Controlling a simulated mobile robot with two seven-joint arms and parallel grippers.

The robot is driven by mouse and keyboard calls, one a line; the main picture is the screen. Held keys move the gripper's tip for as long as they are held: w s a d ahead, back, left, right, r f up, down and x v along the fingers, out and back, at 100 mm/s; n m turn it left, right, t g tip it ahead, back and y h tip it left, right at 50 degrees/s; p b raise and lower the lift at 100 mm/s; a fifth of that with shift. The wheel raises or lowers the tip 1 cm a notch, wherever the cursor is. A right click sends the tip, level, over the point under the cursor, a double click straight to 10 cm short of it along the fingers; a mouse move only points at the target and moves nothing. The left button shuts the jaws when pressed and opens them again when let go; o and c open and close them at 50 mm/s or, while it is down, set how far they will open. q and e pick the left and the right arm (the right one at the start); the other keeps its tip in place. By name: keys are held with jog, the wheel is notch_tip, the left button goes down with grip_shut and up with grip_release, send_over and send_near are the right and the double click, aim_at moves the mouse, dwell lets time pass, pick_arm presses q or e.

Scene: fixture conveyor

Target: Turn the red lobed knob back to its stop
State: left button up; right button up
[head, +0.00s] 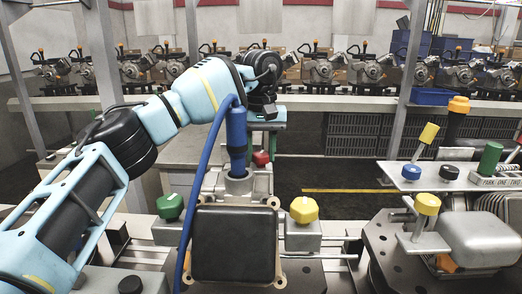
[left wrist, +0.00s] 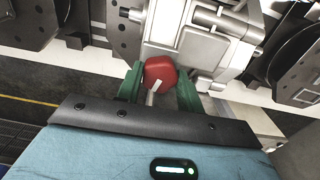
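The red lobed knob (left wrist: 160,73) with a white pointer mark sits at the end of my left gripper (left wrist: 161,88) in the left wrist view. One green finger lies along each side of it, with no clear gap, so the gripper looks shut on it. In the head view the red knob (head: 261,158) shows small behind the grey housing, below my left gripper (head: 270,142). Much of it is hidden there. My right gripper is in neither view.
A grey housing with a dark square cover (head: 235,246) and a blue hose (head: 196,170) stands in front. A green knob (head: 170,207) and a yellow knob (head: 304,209) flank it. A panel with coloured knobs (head: 425,177) is at right. Engine-like units line the back conveyor (head: 320,103).

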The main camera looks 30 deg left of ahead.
pick_arm(q)
jog(key=c, duration=0.3)
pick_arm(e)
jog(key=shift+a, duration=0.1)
